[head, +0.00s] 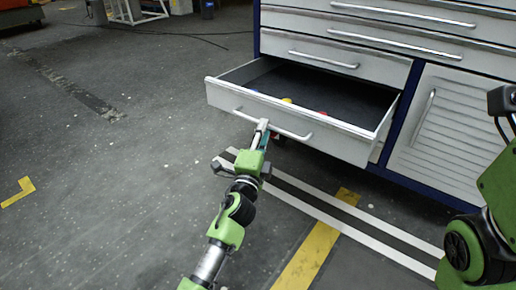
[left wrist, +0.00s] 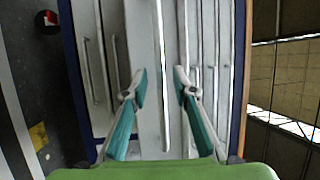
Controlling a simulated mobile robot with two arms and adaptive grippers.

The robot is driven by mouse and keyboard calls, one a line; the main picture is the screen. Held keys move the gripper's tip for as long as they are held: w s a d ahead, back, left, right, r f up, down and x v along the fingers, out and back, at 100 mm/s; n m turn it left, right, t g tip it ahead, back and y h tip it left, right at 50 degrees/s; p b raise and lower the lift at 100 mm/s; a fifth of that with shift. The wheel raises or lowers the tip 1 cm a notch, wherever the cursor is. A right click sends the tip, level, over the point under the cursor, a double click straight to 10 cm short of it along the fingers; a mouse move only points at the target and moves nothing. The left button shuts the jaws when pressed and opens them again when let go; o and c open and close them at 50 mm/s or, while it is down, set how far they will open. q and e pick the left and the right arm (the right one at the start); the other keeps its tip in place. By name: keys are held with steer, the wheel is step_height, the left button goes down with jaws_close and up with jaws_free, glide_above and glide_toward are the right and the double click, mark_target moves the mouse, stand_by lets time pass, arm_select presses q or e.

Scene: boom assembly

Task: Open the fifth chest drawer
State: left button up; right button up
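The tool chest has a grey drawer (head: 290,122) pulled well out, showing its dark inside. Its bar handle (head: 290,132) runs across the front. My left gripper (head: 262,124) is at this handle, left of its middle. In the left wrist view my left gripper (left wrist: 161,92) has its two fingers spread, with a long bar handle (left wrist: 160,60) running between them and gaps on both sides. The fingertips are small and partly hidden in the head view. My right arm shows at the right edge; its gripper is not visible.
Closed drawers (head: 390,35) with bar handles sit above the open one. A louvred door (head: 440,130) is to its right. Small yellow (head: 287,100) and red items lie in the drawer.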

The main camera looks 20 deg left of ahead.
arm_select(q)
steer(key=s+f, duration=0.1)
steer(key=s, duration=0.7)
steer(key=shift+s+d+f, duration=0.2)
steer(key=shift+s+f, duration=0.15)
steer(key=shift+s, duration=0.05)
